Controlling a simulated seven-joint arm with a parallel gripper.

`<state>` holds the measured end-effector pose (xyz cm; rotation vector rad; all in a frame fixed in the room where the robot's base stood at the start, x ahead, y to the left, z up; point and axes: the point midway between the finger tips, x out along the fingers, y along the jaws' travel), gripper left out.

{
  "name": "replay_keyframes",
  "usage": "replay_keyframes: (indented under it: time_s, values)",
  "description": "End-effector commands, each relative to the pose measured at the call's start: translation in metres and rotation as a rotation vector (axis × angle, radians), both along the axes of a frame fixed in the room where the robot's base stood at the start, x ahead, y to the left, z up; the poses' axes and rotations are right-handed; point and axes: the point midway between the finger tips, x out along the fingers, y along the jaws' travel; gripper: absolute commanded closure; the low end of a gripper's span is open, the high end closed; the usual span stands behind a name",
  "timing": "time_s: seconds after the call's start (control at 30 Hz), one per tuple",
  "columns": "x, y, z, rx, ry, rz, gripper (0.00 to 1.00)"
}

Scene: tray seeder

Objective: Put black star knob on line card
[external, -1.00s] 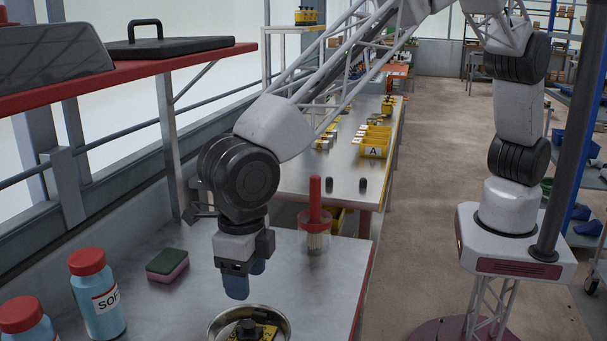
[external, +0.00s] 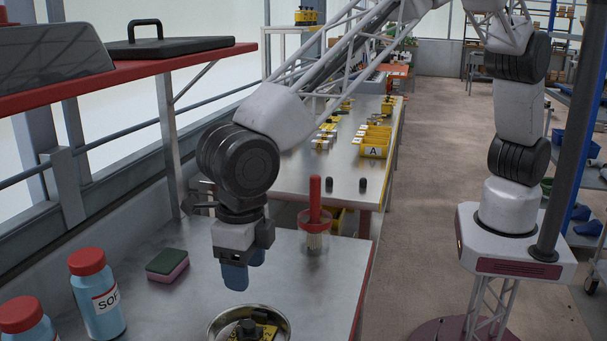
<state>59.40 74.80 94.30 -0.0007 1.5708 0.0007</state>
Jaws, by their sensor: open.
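A black knob-like piece (external: 248,327) shows at the bottom edge of the external view, inside a round metal bowl (external: 213,322). A yellow piece with black marks (external: 268,332) is beside or under it. I cannot tell whether the black piece is the star knob, whether the yellow piece is the line card, or whether they are joined; the frame edge cuts them off. My gripper (external: 246,270) points down above the bench, a little behind the bowl, with blue fingertips apart. It is open, and no held object shows between the fingers.
A jar with a red handle (external: 315,232) stands right of my gripper. A green and pink sponge (external: 167,265) lies left, near bottles with red caps (external: 97,295). A red shelf (external: 150,67) overhangs the left side. The bench right of the bowl is clear.

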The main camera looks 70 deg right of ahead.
Motion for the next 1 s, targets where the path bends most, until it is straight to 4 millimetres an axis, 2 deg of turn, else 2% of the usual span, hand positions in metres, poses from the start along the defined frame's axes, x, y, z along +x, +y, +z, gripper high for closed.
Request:
replay_keyframes:
  time_s: [0.33,0.47,0.53,0.67,0.77,1.0]
  values:
    - [0.002,-0.003,0.002,0.001,-0.001,-0.009,0.40]
    - [0.008,-0.017,0.012,0.004,-0.003,-0.054,0.40]
    - [0.012,-0.030,0.021,0.007,-0.006,-0.097,0.40]
    - [0.025,-0.067,0.044,0.014,-0.011,-0.217,0.40]
    - [0.034,-0.104,0.066,0.023,-0.016,-0.339,0.40]
    - [0.048,-0.205,0.117,0.044,-0.027,-0.665,0.40]
